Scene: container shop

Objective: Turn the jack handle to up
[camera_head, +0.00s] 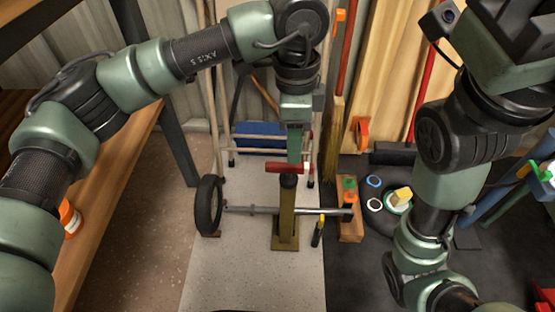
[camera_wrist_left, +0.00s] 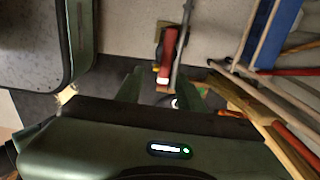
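The jack (camera_head: 286,222) is a yellow-brown upright post on the floor with a dark top. Its handle (camera_head: 283,167) is a red bar with a pale end, lying roughly level across the top in the head view. In the left wrist view the red handle (camera_wrist_left: 169,45) shows just beyond the fingertips, between their lines. My left gripper (camera_head: 296,155) points down at the handle, close above or behind it. Its two fingers stand apart in the left wrist view (camera_wrist_left: 160,85), with nothing seen clamped. Contact with the handle cannot be told. My right gripper's fingers are not seen.
An axle bar (camera_head: 250,210) with a black wheel (camera_head: 208,205) crosses at the jack. A wooden block (camera_head: 350,222) stands to its right. A wooden bench (camera_head: 112,205) is at left. Rings and a yellow block (camera_head: 403,195) lie on the dark mat. Boards and tools lean behind.

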